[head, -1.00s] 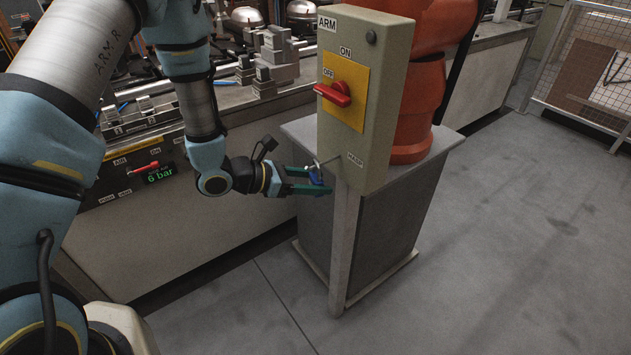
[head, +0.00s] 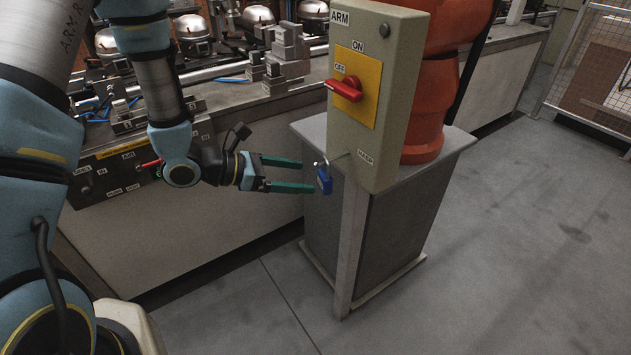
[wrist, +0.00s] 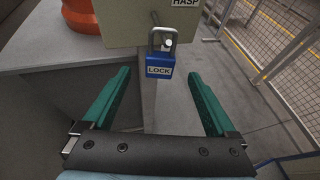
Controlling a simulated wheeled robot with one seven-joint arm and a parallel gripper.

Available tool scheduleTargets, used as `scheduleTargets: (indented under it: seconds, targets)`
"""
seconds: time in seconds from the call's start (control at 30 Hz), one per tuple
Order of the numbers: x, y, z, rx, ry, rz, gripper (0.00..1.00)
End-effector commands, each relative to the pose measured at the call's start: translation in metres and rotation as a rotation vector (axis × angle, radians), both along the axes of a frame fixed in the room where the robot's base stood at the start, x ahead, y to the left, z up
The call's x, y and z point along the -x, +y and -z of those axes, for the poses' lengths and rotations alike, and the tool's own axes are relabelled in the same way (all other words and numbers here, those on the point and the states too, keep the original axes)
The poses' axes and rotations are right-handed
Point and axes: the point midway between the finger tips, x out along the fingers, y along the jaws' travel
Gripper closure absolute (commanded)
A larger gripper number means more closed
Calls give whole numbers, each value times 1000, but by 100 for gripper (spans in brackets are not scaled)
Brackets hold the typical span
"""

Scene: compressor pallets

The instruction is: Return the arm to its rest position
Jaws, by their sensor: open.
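My gripper (head: 291,174) is open and empty, its two green fingers pointing right toward the switch box (head: 378,95). In the wrist view my gripper (wrist: 160,100) has its fingers wide apart, with a gap between them and the blue padlock. The blue padlock (head: 324,181), marked LOCK, hangs by its shackle at the hasp on the lower edge of the box; it also shows in the wrist view (wrist: 160,68). The red switch handle (head: 346,89) on the yellow plate sits by the OFF label. My blue and grey arm reaches in from the left.
The box stands on a grey post (head: 348,240) before a grey pedestal (head: 310,128) bearing an orange robot (head: 428,100). A workbench (head: 200,235) with metal fixtures and compressors runs behind my arm. A mesh fence (head: 600,70) stands at right. The floor right of the pedestal is clear.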

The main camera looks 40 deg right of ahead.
Motion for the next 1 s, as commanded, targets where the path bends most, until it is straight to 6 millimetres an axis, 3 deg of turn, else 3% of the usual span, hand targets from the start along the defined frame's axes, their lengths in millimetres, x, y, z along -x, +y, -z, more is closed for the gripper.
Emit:
scheduleTargets:
  seconds: [0.2, 0.53, 0.67, 0.77, 1.0]
  targets:
    - [-9, 27, -11, 1, 0, -2, 8]
    - [-10, 36, -16, -3, -5, 9, 8]
    - [-3, 54, -25, -34, -57, 94, 8]
    - [5, 86, -34, -89, -152, 226, 8]
    - [5, 199, -44, -311, -507, 592, 8]
